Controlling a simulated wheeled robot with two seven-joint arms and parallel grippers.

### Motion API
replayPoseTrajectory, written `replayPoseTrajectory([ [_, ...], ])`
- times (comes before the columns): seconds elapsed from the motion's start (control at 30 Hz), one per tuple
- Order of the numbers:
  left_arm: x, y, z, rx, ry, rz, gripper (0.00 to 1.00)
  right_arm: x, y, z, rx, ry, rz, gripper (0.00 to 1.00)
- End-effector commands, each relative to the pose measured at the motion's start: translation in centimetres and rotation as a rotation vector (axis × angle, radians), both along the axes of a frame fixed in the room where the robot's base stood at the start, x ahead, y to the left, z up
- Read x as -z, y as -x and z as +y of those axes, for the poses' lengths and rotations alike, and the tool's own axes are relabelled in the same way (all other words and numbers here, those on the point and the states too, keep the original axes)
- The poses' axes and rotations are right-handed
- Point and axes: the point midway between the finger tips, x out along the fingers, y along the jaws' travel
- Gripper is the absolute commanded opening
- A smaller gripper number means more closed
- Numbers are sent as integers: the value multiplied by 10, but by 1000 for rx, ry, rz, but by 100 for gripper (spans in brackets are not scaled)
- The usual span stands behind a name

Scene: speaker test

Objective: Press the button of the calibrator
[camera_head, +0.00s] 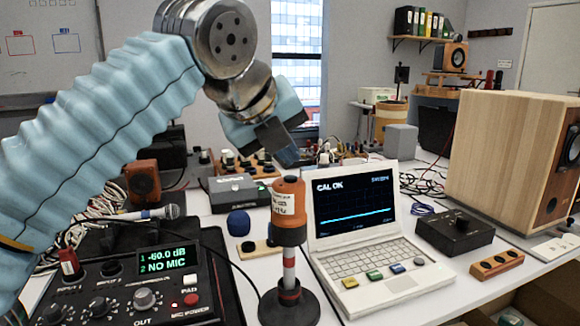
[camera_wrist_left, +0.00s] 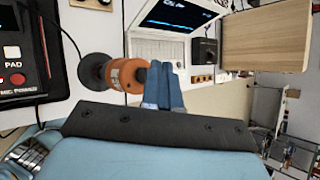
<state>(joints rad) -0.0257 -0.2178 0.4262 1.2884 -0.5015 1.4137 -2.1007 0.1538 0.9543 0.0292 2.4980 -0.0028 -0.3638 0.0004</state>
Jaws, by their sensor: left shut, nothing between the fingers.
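The orange calibrator (camera_head: 289,222) stands upright on a red-and-white post with a round black base (camera_head: 289,307). A dark cap shows on its top. In the left wrist view the calibrator (camera_wrist_left: 122,77) lies just left of my blue fingers (camera_wrist_left: 165,85), its dark end close to them. My left gripper (camera_head: 289,158) is shut and empty, tilted downward just above the calibrator's top. I cannot tell whether the fingertips touch it. The button itself is not clearly seen. My right gripper is not in view.
An open laptop (camera_head: 355,260) reading "CAL OK" stands right of the calibrator. A black meter (camera_head: 135,290) reading "-60.0 dB" and "NO MIC" is at left. A microphone (camera_head: 150,214), a black box (camera_head: 455,232) and a large wooden speaker (camera_head: 505,150) crowd the white table.

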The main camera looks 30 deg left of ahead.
Motion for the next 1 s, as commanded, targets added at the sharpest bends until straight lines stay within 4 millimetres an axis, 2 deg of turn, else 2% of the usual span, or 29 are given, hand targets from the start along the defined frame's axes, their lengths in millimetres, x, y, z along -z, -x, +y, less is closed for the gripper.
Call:
replayPoseTrajectory([
  [0.3,-3,0,0,0,0,0,0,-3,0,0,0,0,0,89],
  [0.53,-29,0,0,1,0,-1,0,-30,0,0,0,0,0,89],
  [0.83,-55,-1,-1,2,0,-1,0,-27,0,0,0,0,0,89],
  [1.0,-61,0,0,1,0,1,0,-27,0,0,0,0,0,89],
])
